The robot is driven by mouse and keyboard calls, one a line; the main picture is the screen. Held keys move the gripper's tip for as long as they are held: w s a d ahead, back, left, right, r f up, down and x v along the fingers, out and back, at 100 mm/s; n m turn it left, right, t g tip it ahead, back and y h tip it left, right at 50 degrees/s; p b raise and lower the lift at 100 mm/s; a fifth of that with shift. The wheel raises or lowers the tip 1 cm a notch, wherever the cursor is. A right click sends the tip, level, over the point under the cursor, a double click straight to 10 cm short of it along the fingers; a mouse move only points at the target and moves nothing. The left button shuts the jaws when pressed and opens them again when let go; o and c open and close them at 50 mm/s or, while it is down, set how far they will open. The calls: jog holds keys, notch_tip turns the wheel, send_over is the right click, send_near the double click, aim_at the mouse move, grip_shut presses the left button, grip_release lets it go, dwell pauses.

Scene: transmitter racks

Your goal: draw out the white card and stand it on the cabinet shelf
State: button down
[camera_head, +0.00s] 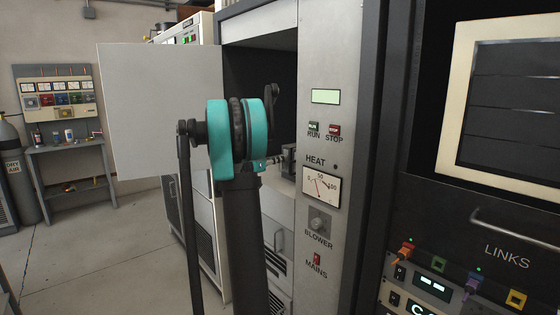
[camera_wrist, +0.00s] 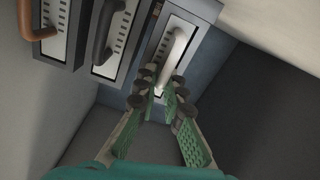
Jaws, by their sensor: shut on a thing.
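In the wrist view the white card (camera_wrist: 158,77) sits at the right end of a row of cards in a rack, its face pale with dark slots and a white bar handle. My gripper (camera_wrist: 163,88) is shut on the lower end of this handle. The card's body behind its face is hidden. In the head view my teal-jointed arm reaches into the open cabinet (camera_head: 346,60) and hides the card. The cabinet shelf cannot be clearly made out.
A card with a black handle (camera_wrist: 105,35) is beside the white one, and one with a brown handle (camera_wrist: 38,20) is farther left. The cabinet's white door (camera_head: 150,110) stands open at left. A links panel (camera_head: 500,215) is at right. Open floor (camera_head: 100,235) lies at left.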

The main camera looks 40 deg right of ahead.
jog(key=shift+a, duration=1.65)
jog(key=shift+s+a, duration=0.15)
jog(key=shift+a, duration=1.3)
jog(key=shift+s+a, duration=0.1)
jog(key=shift+a, duration=0.65)
jog(key=c, duration=1.6)
grip_release()
jog(key=shift+o, duration=0.2)
